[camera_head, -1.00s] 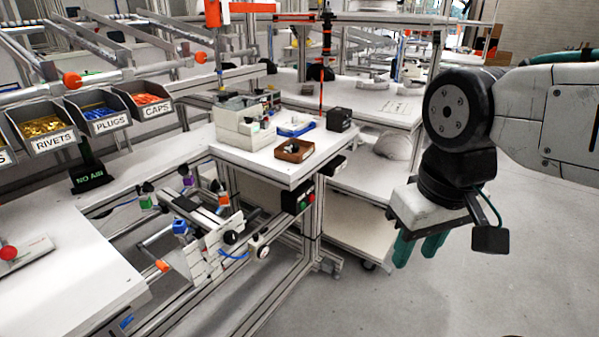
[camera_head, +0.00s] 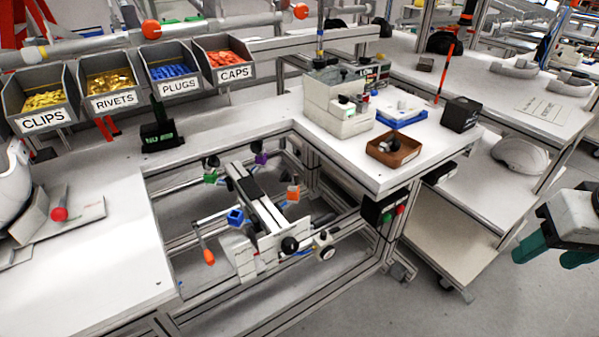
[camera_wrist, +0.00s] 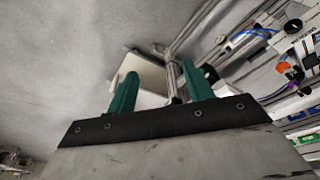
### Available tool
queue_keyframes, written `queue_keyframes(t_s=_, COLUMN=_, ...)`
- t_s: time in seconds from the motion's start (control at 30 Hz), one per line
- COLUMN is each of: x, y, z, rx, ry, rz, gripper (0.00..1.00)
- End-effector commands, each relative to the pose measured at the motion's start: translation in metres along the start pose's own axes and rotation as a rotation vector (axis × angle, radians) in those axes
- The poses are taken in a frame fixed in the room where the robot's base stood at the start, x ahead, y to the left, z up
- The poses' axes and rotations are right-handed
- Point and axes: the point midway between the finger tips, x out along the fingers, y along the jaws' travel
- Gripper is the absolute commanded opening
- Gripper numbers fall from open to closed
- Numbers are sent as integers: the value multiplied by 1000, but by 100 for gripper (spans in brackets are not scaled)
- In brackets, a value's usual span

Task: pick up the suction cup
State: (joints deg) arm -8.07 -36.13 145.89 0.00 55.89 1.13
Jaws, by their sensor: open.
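I cannot clearly make out the suction cup. A small dark and light piece (camera_head: 388,146) lies in the brown tray (camera_head: 407,154) on the white bench; it is too small to tell if it is the suction cup. My gripper (camera_head: 553,255) is at the right edge of the head view, low and well apart from the tray. In the wrist view, the two green fingers of my gripper (camera_wrist: 159,72) stand apart with nothing between them.
A grey-white machine (camera_head: 338,105), a blue tray (camera_head: 402,117) and a black box (camera_head: 460,114) stand around the brown tray. A lower cart (camera_head: 450,236) stands between the bench and my gripper. A fixture with coloured knobs (camera_head: 265,215) fills the gap at left.

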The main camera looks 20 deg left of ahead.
Motion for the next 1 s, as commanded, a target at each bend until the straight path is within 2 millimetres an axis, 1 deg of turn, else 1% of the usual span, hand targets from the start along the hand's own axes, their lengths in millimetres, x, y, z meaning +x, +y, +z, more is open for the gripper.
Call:
queue_keyframes(t_s=0.03, x=16, y=-15, z=-23, rx=-50, ry=43, rz=-17, gripper=52)
queue_keyframes(t_s=0.07, x=25, y=-24, z=-38, rx=-76, ry=80, rz=-28, gripper=52)
queue_keyframes(t_s=0.1, x=38, y=-38, z=-58, rx=-112, ry=133, rz=-44, gripper=52)
queue_keyframes(t_s=0.17, x=56, y=-62, z=-87, rx=-165, ry=217, rz=-71, gripper=52)
queue_keyframes(t_s=0.2, x=68, y=-81, z=-104, rx=-200, ry=273, rz=-91, gripper=52)
queue_keyframes(t_s=0.27, x=84, y=-111, z=-126, rx=-250, ry=357, rz=-124, gripper=52)
queue_keyframes(t_s=0.3, x=95, y=-133, z=-138, rx=-283, ry=413, rz=-149, gripper=52)
queue_keyframes(t_s=0.37, x=111, y=-168, z=-151, rx=-329, ry=494, rz=-189, gripper=52)
queue_keyframes(t_s=0.4, x=120, y=-191, z=-157, rx=-357, ry=546, rz=-216, gripper=52)
queue_keyframes(t_s=0.47, x=131, y=-224, z=-162, rx=-396, ry=622, rz=-257, gripper=52)
queue_keyframes(t_s=0.5, x=138, y=-244, z=-163, rx=-419, ry=669, rz=-283, gripper=52)
queue_keyframes(t_s=0.6, x=150, y=-287, z=-160, rx=-464, ry=765, rz=-341, gripper=52)
queue_keyframes(t_s=0.7, x=157, y=-315, z=-154, rx=-491, ry=836, rz=-385, gripper=52)
queue_keyframes(t_s=0.8, x=159, y=-331, z=-150, rx=-505, ry=877, rz=-411, gripper=52)
queue_keyframes(t_s=0.87, x=161, y=-337, z=-150, rx=-508, ry=889, rz=-419, gripper=52)
queue_keyframes(t_s=1.0, x=169, y=-346, z=-159, rx=-509, ry=897, rz=-423, gripper=52)
